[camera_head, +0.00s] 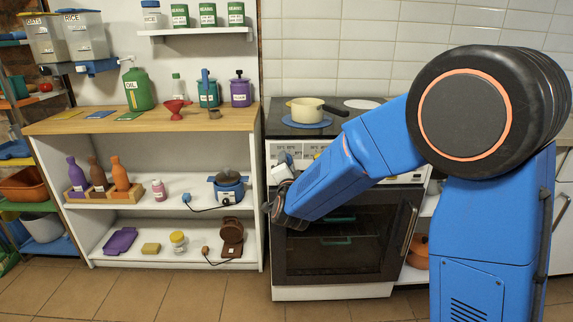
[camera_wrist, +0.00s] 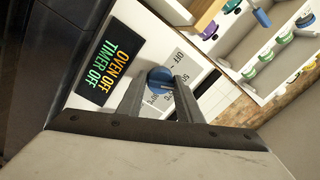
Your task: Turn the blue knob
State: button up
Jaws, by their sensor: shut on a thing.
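The blue knob (camera_wrist: 160,78) is on the white front panel of the oven (camera_head: 340,245), between a dark display and a printed dial scale with OFF and temperature marks. In the wrist view my gripper (camera_wrist: 161,92) has one finger on each side of the knob and is shut on it. The display (camera_wrist: 106,64) reads OVEN OFF and TIMER OFF. In the head view my gripper (camera_head: 284,168) is at the left end of the oven's control panel, and the knob is hard to make out there. The oven door is closed.
A cream pot (camera_head: 307,110) stands on the stove top above the panel. A white shelf unit (camera_head: 262,215) with a wooden top stands close on the left, holding bottles, a blue cooker (camera_head: 229,186) and other items. The tiled floor (camera_head: 150,298) in front is clear.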

jog(key=o, duration=1)
jog(key=shift+o, duration=0.2)
jog(key=shift+s, duration=0.1)
jog(key=s, duration=1.7)
jog(key=shift+s+d+f, duration=0.15)
jog(key=shift+d+f, duration=0.15)
jog(key=shift+f, duration=0.1)
jog(key=shift+d, duration=0.1)
jog(key=s+d+f+n+g, duration=0.2)
jog(key=s+d+n+g, duration=0.4)
jog(key=s+d, duration=0.7)
jog(key=s+d+f+n+g, duration=0.2)
jog(key=s+d+n+g, duration=0.3)
jog(key=s+d, duration=0.8)
jog(key=s+g, duration=0.2)
jog(key=s, duration=0.1)
jog(key=shift+s+d+f+n+g+h, duration=0.2)
jog(key=shift+d+n+g+h, duration=0.1)
jog(key=shift+n, duration=0.1)
